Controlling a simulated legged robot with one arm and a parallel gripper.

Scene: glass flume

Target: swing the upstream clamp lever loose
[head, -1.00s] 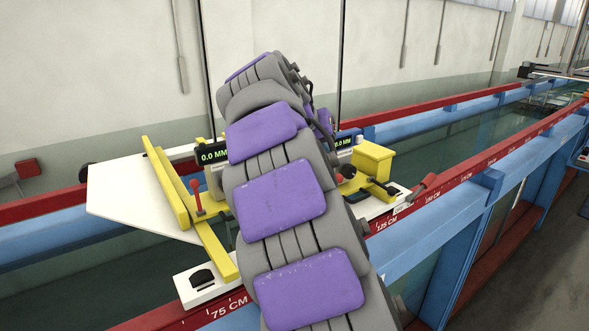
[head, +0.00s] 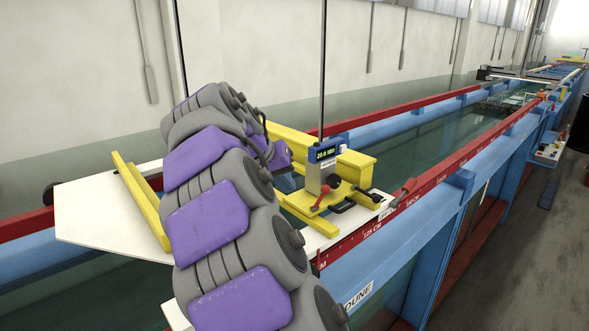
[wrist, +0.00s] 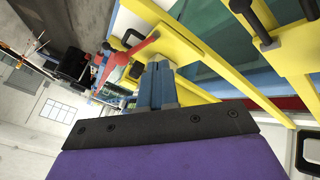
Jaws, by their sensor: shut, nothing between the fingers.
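In the head view a white carriage plate with yellow beams (head: 140,205) spans the flume. A red lever (head: 403,192) stands at its right end by the near red rail, tilted up to the right. A second red lever (head: 322,197) sits at the foot of a blue gauge (head: 325,153). I cannot tell which is the upstream one.
Yellow beams (wrist: 205,50) run close beside the fingers in the wrist view, with black knobs (wrist: 268,40) on one. A thin upright rod (head: 323,70) rises from the gauge. The near red rail (head: 450,165) runs off to the back right.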

